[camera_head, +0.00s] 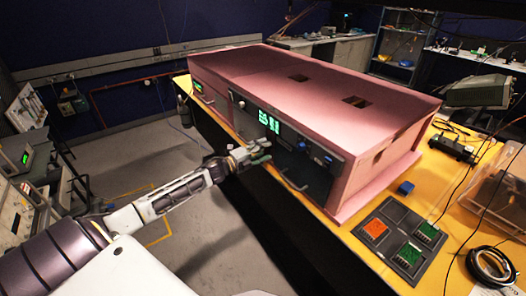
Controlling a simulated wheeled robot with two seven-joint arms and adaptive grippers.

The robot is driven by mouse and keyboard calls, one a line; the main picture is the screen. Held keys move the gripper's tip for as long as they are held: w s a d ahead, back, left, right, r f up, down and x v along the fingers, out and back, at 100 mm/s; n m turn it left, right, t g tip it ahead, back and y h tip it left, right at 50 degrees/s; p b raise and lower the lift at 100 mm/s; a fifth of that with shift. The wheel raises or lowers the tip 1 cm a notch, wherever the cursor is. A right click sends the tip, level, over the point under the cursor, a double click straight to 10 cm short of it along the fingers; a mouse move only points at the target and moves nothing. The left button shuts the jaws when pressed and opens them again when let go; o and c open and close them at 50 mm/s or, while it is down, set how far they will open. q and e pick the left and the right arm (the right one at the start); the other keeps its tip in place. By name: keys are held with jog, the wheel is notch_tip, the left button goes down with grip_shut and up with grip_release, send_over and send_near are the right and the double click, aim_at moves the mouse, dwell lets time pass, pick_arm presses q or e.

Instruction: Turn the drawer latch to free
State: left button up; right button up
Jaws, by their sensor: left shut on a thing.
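The pink foam enclosure (300,80) stands on the yellow bench. Its dark front panel (318,172) faces me and carries green displays (269,122) and a bar handle (294,185) low down. My left gripper (261,151) reaches the panel from the left, below the displays, and is shut on the drawer latch. Its fingers cover the latch, so I cannot tell which way the latch is turned. My right gripper is not in view.
A dark tray (386,221) with green and orange boards lies on the bench at right, near a small blue block (405,188). A cable coil (491,266) lies at the lower right. Open floor (130,165) shows left of the bench.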

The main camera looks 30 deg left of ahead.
pick_arm(q)
jog(key=o, duration=1)
jog(key=shift+s, duration=0.15)
jog(key=shift+v, duration=5.8)
